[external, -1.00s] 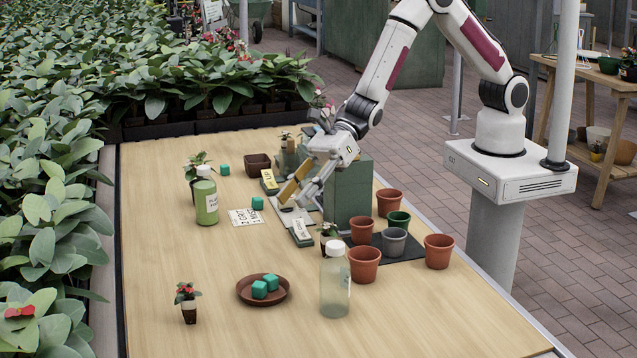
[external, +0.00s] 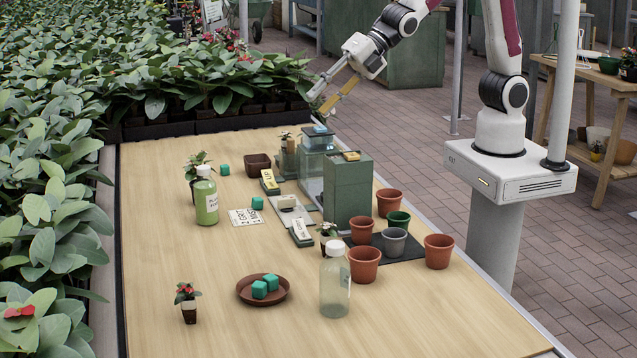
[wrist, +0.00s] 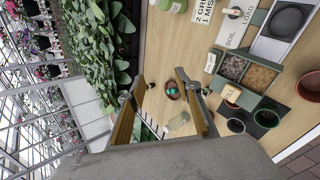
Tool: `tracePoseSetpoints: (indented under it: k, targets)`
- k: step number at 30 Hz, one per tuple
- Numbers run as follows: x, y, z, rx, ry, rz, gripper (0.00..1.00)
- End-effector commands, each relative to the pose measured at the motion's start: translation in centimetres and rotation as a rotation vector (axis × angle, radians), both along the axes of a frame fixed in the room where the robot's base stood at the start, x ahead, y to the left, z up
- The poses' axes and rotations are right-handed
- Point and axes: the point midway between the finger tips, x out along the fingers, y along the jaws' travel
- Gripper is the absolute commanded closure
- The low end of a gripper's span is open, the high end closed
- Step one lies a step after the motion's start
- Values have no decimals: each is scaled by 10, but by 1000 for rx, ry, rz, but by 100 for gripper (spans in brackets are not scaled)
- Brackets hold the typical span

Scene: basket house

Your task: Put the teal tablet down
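One (external: 257,203) lies by the printed card, and another (external: 224,169) lies farther back. The saucer with teal cubes also shows small between the fingers in the wrist view (wrist: 172,93), well below them. My gripper (external: 320,106) is raised above the far end of the table, near a clear box (external: 313,165) with a light blue piece on top (external: 320,129).
A tall green box (external: 348,190) stands beside the clear box. Terracotta pots (external: 364,264) crowd the right edge. A green bottle (external: 206,200), a clear bottle (external: 334,284) and a potted plant (external: 188,302) stand upright.

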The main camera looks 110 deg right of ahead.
Motion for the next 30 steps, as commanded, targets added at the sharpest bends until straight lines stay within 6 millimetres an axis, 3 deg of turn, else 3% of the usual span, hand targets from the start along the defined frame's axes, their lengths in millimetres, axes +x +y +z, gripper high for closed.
tracePoseSetpoints:
  k: [13,30]
  targets:
    - [-100,-47,37,389,122,-508,66]
    - [-245,-72,43,882,249,-1156,66]
